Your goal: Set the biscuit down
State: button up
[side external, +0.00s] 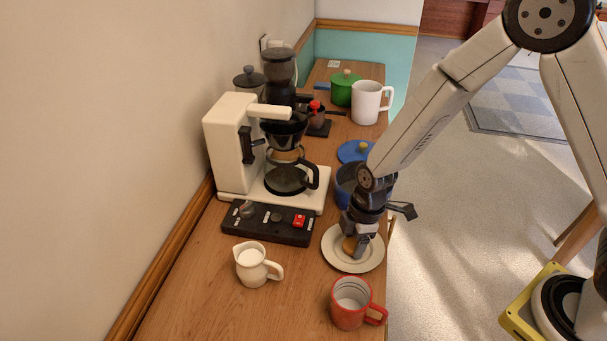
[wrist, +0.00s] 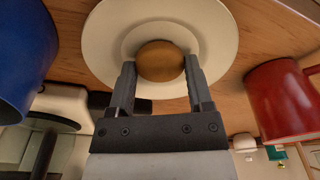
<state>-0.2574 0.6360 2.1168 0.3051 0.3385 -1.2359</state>
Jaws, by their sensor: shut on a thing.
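The biscuit (wrist: 160,61) is round and golden brown. In the wrist view it sits between the two fingers of my gripper (wrist: 160,80), over the middle of a white plate (wrist: 221,30). In the side view the biscuit (side external: 349,245) shows just below my gripper (side external: 356,240), low over the plate (side external: 372,262). My gripper is shut on the biscuit. I cannot tell whether the biscuit touches the plate. The gripper hides part of it in the side view.
A red mug (side external: 348,308) stands in front of the plate, and a blue pot (side external: 347,184) stands close behind it. A cream jug (side external: 252,266) and a black switch panel (side external: 268,224) are to the left. The counter's right edge is close beside the plate.

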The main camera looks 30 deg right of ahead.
jog(key=shift+f, duration=0.1)
jog(key=o, duration=0.4)
jog(key=shift+s+d+r, duration=0.1)
jog(key=shift+d+r, duration=0.15)
jog(key=shift+r, duration=1.8)
jog(key=shift+s+d+r, duration=0.1)
jog(key=shift+d+r, duration=0.1)
jog(key=shift+r, duration=1.8)
jog(key=shift+d+r, duration=0.25)
jog(key=shift+r, duration=1.8)
jog(key=shift+s+d+f+m+t+h, duration=0.1)
jog(key=shift+s+d+m+t+h, duration=0.2)
jog(key=shift+s+d+m, duration=1.6)
jog(key=shift+s+d+r+m+t+h, duration=0.15)
jog(key=shift+s+d+m+t, duration=0.4)
jog(key=shift+d+m, duration=1.55)
jog(key=shift+s+d+f+m+t+h, duration=0.2)
jog(key=shift+s+d+m, duration=1)
jog(key=shift+m, duration=1.7)
